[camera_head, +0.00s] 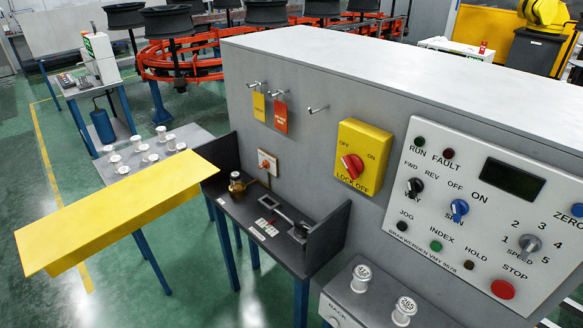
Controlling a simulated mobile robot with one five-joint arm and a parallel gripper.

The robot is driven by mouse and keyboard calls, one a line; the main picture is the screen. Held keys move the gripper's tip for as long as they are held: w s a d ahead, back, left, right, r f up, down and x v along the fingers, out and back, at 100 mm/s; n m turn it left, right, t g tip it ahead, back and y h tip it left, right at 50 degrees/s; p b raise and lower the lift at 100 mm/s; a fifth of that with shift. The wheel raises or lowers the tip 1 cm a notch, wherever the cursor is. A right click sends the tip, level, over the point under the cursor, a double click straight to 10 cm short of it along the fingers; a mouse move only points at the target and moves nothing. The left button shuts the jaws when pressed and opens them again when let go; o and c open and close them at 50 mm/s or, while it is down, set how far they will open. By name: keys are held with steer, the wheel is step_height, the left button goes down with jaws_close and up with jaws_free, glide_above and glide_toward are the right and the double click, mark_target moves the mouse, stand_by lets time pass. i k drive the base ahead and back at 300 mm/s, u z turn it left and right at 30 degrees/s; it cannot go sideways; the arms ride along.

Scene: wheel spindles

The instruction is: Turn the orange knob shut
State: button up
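A small orange-red knob (266,164) sits on a pale square plate on the grey cabinet's side, above the dark bench. It is too small for me to tell how far it is turned. A larger red knob (352,167) is on the yellow lock-off box (363,142), marked OFF and ON, and its pointer's setting is hard to read. My gripper is not in view.
The grey cabinet (330,62) fills the right side, with a control panel (450,245). A dark open-topped bench (262,212) holds a brass fitting (237,183). A long yellow slab (110,210) juts out at left. Green floor is free farther left.

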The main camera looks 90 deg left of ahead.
mark_target(265, 164)
steer(key=u, duration=2)
steer(key=k, duration=0.15)
steer(key=u, duration=2.35)
steer(key=i, duration=1)
steer(key=u, duration=0.2)
